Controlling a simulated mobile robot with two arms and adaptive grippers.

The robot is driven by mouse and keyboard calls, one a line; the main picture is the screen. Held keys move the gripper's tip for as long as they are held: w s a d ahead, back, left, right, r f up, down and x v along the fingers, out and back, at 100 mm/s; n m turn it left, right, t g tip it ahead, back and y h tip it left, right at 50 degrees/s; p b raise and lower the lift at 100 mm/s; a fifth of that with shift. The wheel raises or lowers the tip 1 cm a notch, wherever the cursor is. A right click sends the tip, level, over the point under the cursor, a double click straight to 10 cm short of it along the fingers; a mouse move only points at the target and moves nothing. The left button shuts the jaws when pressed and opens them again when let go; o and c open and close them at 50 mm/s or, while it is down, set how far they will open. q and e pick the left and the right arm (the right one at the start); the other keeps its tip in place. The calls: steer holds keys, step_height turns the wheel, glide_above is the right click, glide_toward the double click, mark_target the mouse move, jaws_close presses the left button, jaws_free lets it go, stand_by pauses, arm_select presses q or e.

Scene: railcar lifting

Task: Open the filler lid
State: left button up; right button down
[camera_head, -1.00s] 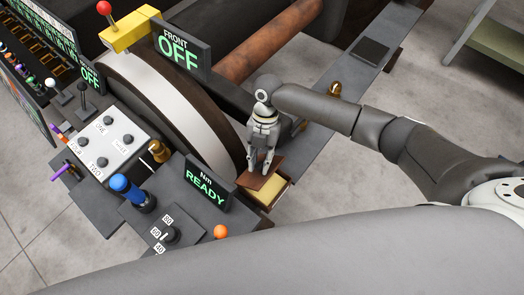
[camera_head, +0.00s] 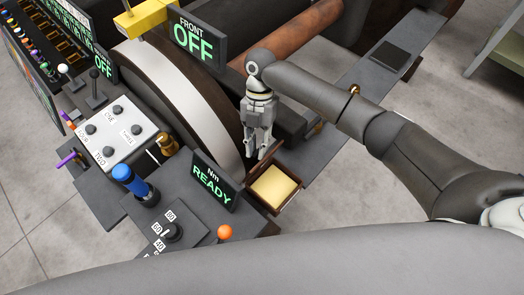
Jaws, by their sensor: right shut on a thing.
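The filler lid (camera_head: 268,157) is a thin brown plate, seen nearly edge-on and raised steeply at the back of a small brown box. The open box (camera_head: 290,203) shows its pale yellow inside (camera_head: 272,186). My right gripper (camera_head: 256,153) comes down from above, behind the box, with its fingers shut on the lid. The fingers hide part of the lid, so its exact angle is hard to tell. My left gripper is not in view.
A "Nm READY" display (camera_head: 213,182) stands close left of the box. A large wheel (camera_head: 170,95) rises behind it. Blue (camera_head: 130,180) and orange (camera_head: 225,232) knobs stand on the dark console. A flat dark plate (camera_head: 390,57) lies on the rail at the right.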

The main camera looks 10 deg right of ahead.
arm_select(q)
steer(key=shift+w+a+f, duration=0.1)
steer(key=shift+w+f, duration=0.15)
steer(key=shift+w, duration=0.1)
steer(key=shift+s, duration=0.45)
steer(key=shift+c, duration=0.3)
